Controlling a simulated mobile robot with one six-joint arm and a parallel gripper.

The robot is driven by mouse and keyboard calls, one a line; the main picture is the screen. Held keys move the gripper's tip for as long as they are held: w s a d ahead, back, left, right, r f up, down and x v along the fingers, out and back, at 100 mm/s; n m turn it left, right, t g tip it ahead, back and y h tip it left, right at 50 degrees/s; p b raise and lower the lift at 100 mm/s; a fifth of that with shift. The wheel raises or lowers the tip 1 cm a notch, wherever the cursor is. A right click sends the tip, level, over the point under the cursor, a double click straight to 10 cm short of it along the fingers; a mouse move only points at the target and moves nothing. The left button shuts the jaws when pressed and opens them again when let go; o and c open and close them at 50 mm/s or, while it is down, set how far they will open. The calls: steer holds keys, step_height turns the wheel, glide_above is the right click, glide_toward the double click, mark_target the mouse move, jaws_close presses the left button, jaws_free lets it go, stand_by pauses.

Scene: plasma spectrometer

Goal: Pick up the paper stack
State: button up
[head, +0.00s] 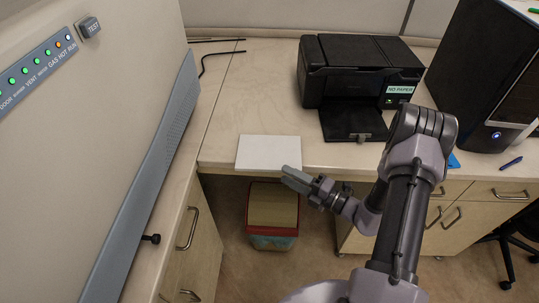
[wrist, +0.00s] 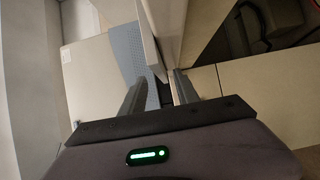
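The white paper stack (head: 268,150) lies flat on the desk at its front edge, left of the printer. My gripper (head: 290,176) is at the stack's front right corner, by the desk edge, with its fingers pointing left. In the wrist view my gripper (wrist: 160,78) is open, with a clear gap between its two fingers. A pale slab edge (wrist: 149,42) shows just beyond the fingertips; it looks like the stack or the desk edge, but I cannot tell which. I cannot tell whether the fingers touch the stack.
A black printer (head: 359,80) with a "NO PAPER" display and an extended front tray (head: 352,123) stands behind. A red-rimmed bin (head: 272,232) is on the floor below the desk edge. The large spectrometer (head: 90,130) fills the left side. A computer tower (head: 485,75) stands right.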

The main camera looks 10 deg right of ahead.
mark_target(279, 171)
steer(key=b+x, duration=0.1)
steer(key=x, duration=0.3)
steer(key=shift+w+a+f, duration=0.15)
steer(key=shift+w+a, duration=0.05)
steer(key=shift+a, duration=0.1)
jaws_close()
steer(key=shift+r, duration=0.2)
